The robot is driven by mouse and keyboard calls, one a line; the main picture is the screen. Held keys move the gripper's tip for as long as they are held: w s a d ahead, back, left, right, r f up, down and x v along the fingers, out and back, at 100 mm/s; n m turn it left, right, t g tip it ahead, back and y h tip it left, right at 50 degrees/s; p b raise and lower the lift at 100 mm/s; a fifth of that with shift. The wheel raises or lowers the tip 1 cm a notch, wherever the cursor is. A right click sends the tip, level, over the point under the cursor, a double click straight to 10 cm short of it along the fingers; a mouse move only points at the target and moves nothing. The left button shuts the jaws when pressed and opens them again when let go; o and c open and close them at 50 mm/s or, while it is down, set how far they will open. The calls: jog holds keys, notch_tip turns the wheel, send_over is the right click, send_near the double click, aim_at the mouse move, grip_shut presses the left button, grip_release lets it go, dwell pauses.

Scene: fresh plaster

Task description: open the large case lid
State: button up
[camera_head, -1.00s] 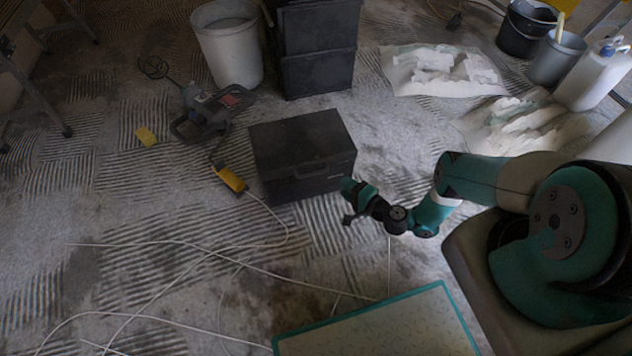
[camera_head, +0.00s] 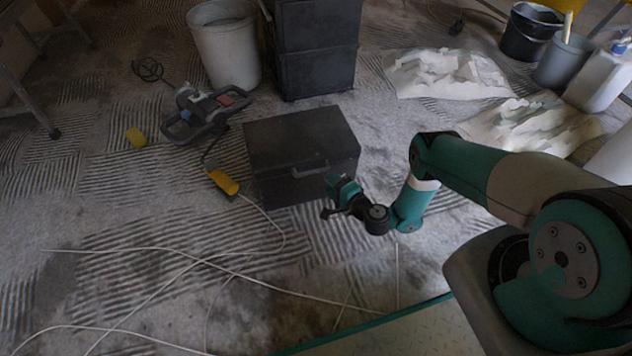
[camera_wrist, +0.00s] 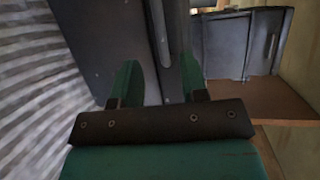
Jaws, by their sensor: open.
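The large case (camera_head: 300,140) is a dark grey box on the floor in the middle of the head view. Its lid is shut, with a handle (camera_head: 311,169) on the front face. My gripper (camera_head: 333,182) is by the front right of the case, close to the handle's right end. In the wrist view the teal fingers of my gripper (camera_wrist: 158,82) are apart, with the dark case (camera_wrist: 95,40) filling the space beyond them. A long dark bar or edge runs between the fingers; I cannot tell whether they touch it.
Dark stacked boxes (camera_head: 318,50) and a white bucket (camera_head: 224,45) stand behind the case. A power tool (camera_head: 203,112) and a yellow cable part (camera_head: 222,182) lie left of it. White cables cross the front floor. Crumpled white sheets (camera_head: 445,72) lie at the back right.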

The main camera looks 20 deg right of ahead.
jog(key=b+x, duration=0.7)
jog(key=shift+w+a, duration=0.15)
jog(key=shift+w, duration=0.1)
jog(key=shift+c, duration=0.4)
grip_shut()
